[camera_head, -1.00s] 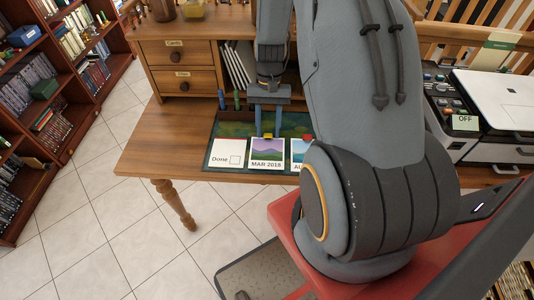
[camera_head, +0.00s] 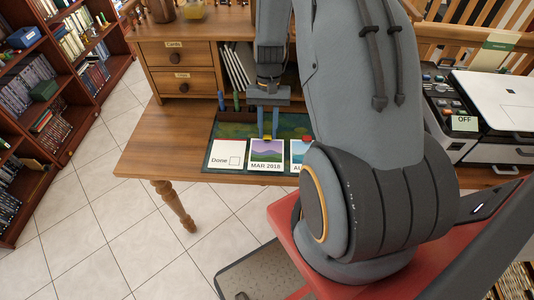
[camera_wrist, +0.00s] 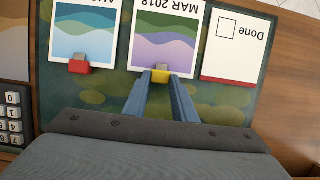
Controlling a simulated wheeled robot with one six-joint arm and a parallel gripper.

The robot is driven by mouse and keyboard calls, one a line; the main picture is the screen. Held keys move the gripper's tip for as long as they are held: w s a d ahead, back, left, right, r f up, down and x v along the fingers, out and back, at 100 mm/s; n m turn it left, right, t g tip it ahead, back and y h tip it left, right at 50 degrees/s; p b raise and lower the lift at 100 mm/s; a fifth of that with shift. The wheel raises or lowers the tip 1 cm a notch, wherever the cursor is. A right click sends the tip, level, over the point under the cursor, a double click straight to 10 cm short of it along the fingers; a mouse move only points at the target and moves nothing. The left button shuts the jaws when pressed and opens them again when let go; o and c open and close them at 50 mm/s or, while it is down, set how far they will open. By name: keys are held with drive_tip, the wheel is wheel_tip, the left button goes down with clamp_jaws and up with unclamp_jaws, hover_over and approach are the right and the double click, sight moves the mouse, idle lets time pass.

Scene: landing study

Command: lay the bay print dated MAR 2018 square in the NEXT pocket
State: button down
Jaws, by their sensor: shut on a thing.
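The MAR 2018 bay print (camera_head: 267,150) has a purple and green bay picture with a white border. It lies among other cards at the front of the dark green desk mat. In the wrist view the print (camera_wrist: 160,42) appears upside down, with a yellow tab (camera_wrist: 161,75) at its edge nearest me. My gripper (camera_head: 267,138) points down over the print's far edge. In the wrist view my gripper (camera_wrist: 161,74) is shut on the yellow tab, its blue fingers on either side. I cannot make out a pocket marked NEXT.
A white Done card (camera_head: 222,157) with an empty box lies left of the print. A blue bay print (camera_wrist: 88,32) with a red tab lies on its other side, partly hidden by my arm in the head view. Drawers (camera_head: 180,84) stand behind; the desk's left (camera_head: 160,140) is clear.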

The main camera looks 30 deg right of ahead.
drive_tip(key=shift+s+a+f, duration=0.15)
drive_tip(key=shift+s+f, duration=0.15)
drive_tip(key=shift+s, duration=0.05)
drive_tip(key=shift+s+a+r+p+v, duration=0.1)
drive_tip(key=shift+s+a+p+v, duration=0.1)
drive_tip(key=shift+p+v, duration=0.7)
drive_tip(key=shift+s+a+r+p+v, duration=0.15)
drive_tip(key=shift+p+v, duration=0.4)
drive_tip(key=shift+v, duration=0.6)
drive_tip(key=shift+s+a+f+p+v, duration=0.1)
drive_tip(key=shift+s+a+p+v, duration=0.1)
drive_tip(key=shift+p+v, duration=0.7)
drive_tip(key=shift+w+d+r, duration=0.1)
drive_tip(key=shift+d+r, duration=0.05)
drive_tip(key=shift+r, duration=0.05)
